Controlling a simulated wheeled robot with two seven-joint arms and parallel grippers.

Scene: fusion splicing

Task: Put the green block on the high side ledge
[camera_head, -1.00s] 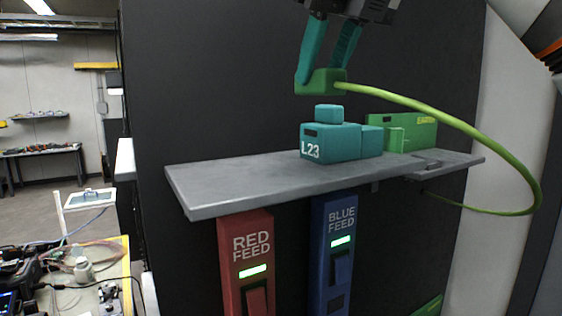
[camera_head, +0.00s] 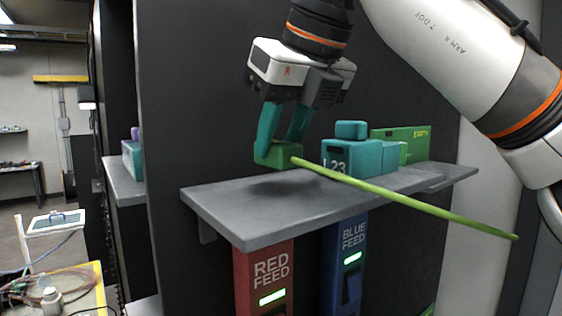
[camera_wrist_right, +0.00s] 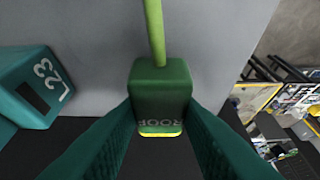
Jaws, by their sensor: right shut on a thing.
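The green block (camera_head: 277,154) is held between the teal fingers of my right gripper (camera_head: 281,146), with a green cable (camera_head: 400,199) running from it to the right. It also shows in the right wrist view (camera_wrist_right: 160,90), between the fingertips (camera_wrist_right: 160,118). In the head view it is just above the grey ledge (camera_head: 235,214), near the ledge's left part, with a dark shadow on the ledge below it. I cannot tell whether it touches. The left gripper is not in view.
A teal L23 block (camera_head: 357,158) stands on the ledge to the right of the green block, with a flat green piece (camera_head: 412,140) behind it. The ledge's front left is bare. Red feed (camera_head: 262,277) and blue feed (camera_head: 343,262) panels are below. A dark wall stands behind.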

